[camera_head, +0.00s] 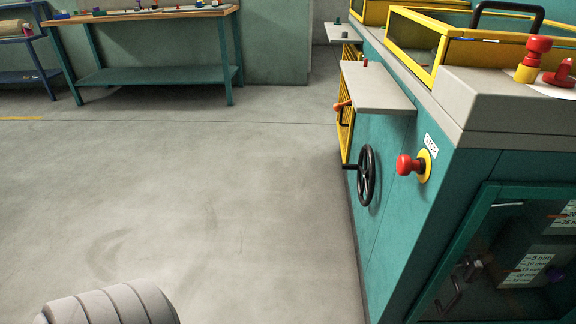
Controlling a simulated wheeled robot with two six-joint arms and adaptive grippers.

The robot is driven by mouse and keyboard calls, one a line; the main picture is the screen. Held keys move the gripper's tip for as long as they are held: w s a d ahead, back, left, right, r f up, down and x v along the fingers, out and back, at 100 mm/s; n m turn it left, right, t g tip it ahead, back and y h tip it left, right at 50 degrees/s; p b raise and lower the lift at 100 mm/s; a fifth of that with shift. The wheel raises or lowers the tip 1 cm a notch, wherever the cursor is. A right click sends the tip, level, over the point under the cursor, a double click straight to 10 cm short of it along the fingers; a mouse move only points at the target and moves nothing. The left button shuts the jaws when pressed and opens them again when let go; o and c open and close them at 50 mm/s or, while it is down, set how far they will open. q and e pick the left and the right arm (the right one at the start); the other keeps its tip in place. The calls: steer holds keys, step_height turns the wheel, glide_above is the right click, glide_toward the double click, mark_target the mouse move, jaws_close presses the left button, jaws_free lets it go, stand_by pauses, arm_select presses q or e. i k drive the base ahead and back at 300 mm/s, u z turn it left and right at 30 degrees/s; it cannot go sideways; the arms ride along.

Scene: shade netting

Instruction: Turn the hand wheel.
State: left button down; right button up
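The black hand wheel (366,176) is mounted on the side of a teal machine (388,225) at the right. It has spokes, and a handle sticks out from it to the left. Nothing touches the wheel. Neither gripper is in view. A pale grey ribbed rounded part at the bottom left edge looks like part of my own body, well apart from the wheel.
A red stop knob on a yellow base (424,166) sits right of the wheel. A grey shelf (376,88) juts out above it. A wooden-topped workbench (140,15) stands at the back left. The concrete floor (200,190) left of the machine is clear.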

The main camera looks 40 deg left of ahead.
mark_target(369, 174)
steer(key=u, duration=0.25)
steer(key=k, duration=0.7)
steer(key=u, duration=1.2)
steer(key=i, duration=1.15)
steer(key=z, duration=0.5)
steer(key=i, duration=0.75)
steer(key=z, duration=0.75)
